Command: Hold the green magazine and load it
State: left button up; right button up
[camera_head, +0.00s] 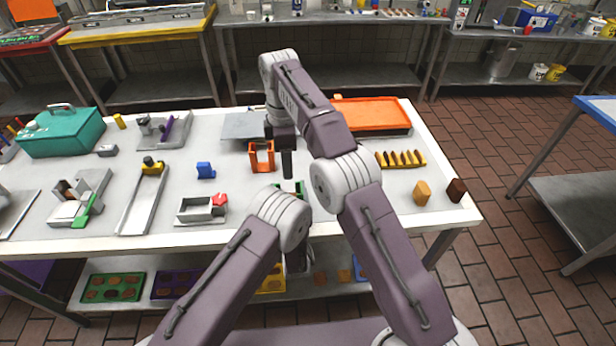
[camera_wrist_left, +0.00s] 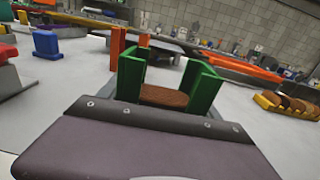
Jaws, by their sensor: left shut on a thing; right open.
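The green magazine (camera_wrist_left: 204,88) stands in the middle of the left wrist view, with upright green walls and a brown round biscuit (camera_wrist_left: 165,96) lying low between them. In the head view only a small part of the magazine (camera_head: 291,187) shows, just behind my left wrist. My left gripper (camera_wrist_left: 165,84) is shut on the magazine; its grip is mostly hidden. My right gripper (camera_head: 285,152) is open and points down behind the magazine, beside an orange U-shaped holder (camera_head: 262,168). I see nothing held in it.
A yellow rack of several brown biscuits (camera_head: 401,165) lies to the right. An orange tray (camera_head: 370,114) is behind it. A grey open box (camera_head: 202,209) and a blue piece (camera_head: 205,170) are left.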

jog(key=s+d+f+m, duration=0.2)
jog(key=s+d+m, duration=0.1)
jog(key=d+m, duration=0.2)
jog(key=s+d+f+m, duration=0.2)
jog(key=d+f+m, duration=0.1)
jog(key=d+m, duration=0.2)
jog(key=s+d+f+m, duration=0.3)
jog(key=s+d+m, duration=0.1)
jog(key=s, duration=0.5)
jog(key=s+d+f+m+t, duration=0.1)
jog(key=s+d+f+m, duration=0.2)
jog(key=s, duration=0.6)
jog(key=shift+s+d+f+m, duration=0.2)
jog(key=shift+d+f+m, duration=0.25)
jog(key=shift+m, duration=0.45)
pick_arm(q)
jog(key=o, duration=1.6)
